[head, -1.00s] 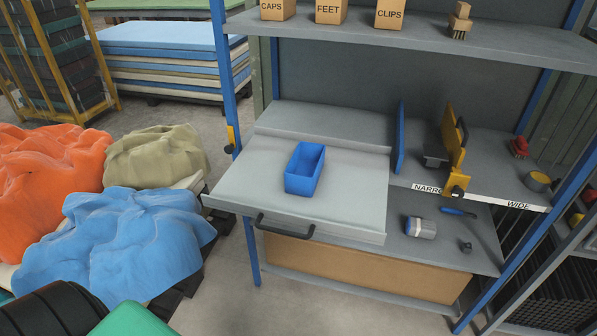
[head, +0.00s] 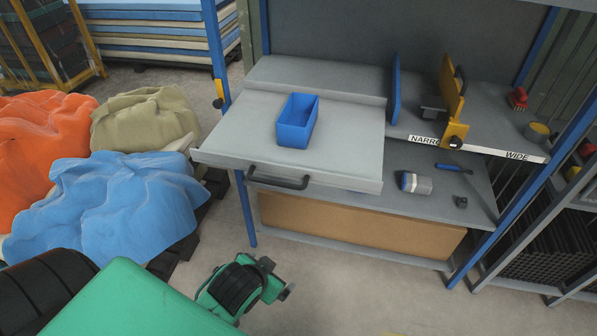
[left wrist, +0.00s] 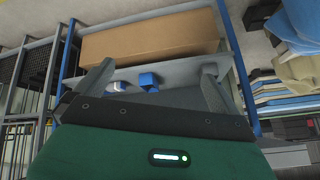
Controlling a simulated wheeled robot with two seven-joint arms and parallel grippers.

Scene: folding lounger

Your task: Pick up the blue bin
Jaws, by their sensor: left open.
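The blue bin (head: 297,122) is an open, empty rectangular box. It stands upright on the grey pull-out tray (head: 235,150) of the workbench, near its middle. My left gripper (head: 277,279) is at the bottom of the head view, in front of and below the tray, well apart from the bin. Its two fingers are spread with nothing between them, as the left wrist view (left wrist: 155,82) also shows. A small blue shape shows beyond the fingers there, but I cannot tell surely that it is the bin. My right gripper is not in view.
The tray has a black handle (head: 278,180) at its front. A blue divider (head: 395,88) and a yellow one (head: 452,100) stand to the right. A roll (head: 414,183) lies on the lower shelf. Draped blue material (head: 120,205) is at the left.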

